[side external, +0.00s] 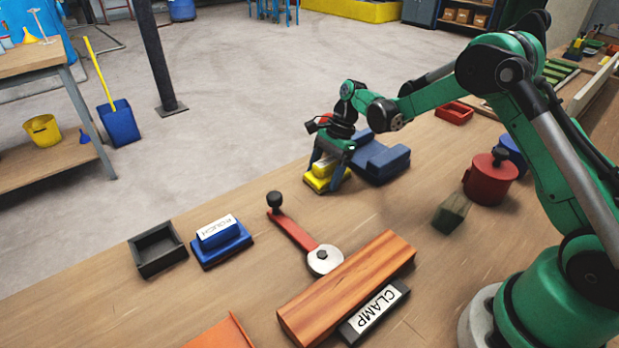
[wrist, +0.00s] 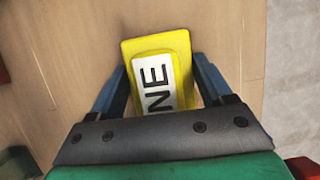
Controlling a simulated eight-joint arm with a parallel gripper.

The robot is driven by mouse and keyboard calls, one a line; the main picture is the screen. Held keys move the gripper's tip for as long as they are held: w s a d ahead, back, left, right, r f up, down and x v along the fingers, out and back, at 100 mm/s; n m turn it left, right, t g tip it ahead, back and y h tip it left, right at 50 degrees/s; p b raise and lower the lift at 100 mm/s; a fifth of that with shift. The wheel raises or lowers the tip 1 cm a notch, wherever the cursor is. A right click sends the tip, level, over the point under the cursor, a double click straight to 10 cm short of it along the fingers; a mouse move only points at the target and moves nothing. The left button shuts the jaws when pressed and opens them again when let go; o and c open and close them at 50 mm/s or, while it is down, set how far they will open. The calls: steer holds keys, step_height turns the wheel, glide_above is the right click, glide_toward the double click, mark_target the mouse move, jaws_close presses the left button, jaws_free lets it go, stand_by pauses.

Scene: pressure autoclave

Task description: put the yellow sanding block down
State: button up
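The yellow sanding block (side external: 318,183) is at the far part of the bench, between the fingers of my gripper (side external: 331,176). In the wrist view the yellow sanding block (wrist: 181,45) shows a white label on its raised top, with the letters "NE" readable. My gripper (wrist: 158,62) has one blue finger along each side of the block, and the fingertips meet the edges of its yellow base. It looks shut on the block. The block's underside is hidden, so I cannot tell whether it touches the bench or hangs just above it.
A blue block labelled ROUGH (side external: 221,246), an empty dark tray (side external: 157,251), a red lever (side external: 298,228), a wooden bar (side external: 346,287) and a red pot (side external: 490,181) are on the bench. Bare wood lies left of my gripper.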

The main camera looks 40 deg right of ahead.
steer(key=shift+o, duration=1.2)
steer(key=shift+f, duration=0.1)
steer(key=v, duration=1.1)
steer(key=s+a+r+n+t+h, duration=0.2)
steer(key=s+a+r+n, duration=0.1)
steer(key=r+n, duration=0.15)
steer(key=s+a+n+t+h, duration=0.2)
steer(key=s+a+n+t, duration=0.2)
steer(key=s+n, duration=0.8)
steer(key=shift+s+a+f+n+t+h, duration=0.15)
steer(key=shift+a+f+n+t+h, duration=0.15)
steer(key=shift+n+t, duration=0.4)
